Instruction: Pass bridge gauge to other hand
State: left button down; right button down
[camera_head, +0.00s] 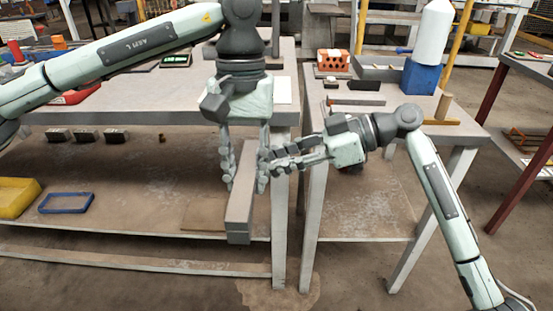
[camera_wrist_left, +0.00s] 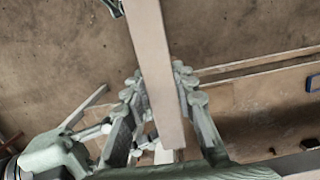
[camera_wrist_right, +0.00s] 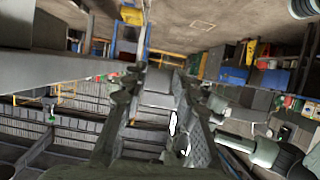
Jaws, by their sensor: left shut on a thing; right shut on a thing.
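The bridge gauge (camera_head: 239,208) is a long grey-brown bar, held in the gap in front of the two tables, its near end lower in the picture. It also shows in the left wrist view (camera_wrist_left: 150,60) as a long flat bar. My left gripper (camera_head: 245,172) points down and is shut on the bar, one finger on each side. My right gripper (camera_head: 268,162) reaches in from the right and is shut on the bar close to the left fingers. In the right wrist view a grey face of the bar (camera_wrist_right: 158,82) shows between the fingers; the exact contact is partly hidden.
The left table (camera_head: 140,100) and the right table (camera_head: 390,118) stand behind the grippers with a narrow gap between. An orange perforated brick (camera_head: 334,60), a black block (camera_head: 363,85) and a blue block (camera_head: 420,77) are on the right table. A yellow bin (camera_head: 17,197) is on the lower shelf.

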pick_arm(q)
jog(key=c, duration=1.1)
grip_release()
jog(key=shift+s, duration=0.1)
jog(key=shift+c, duration=0.2)
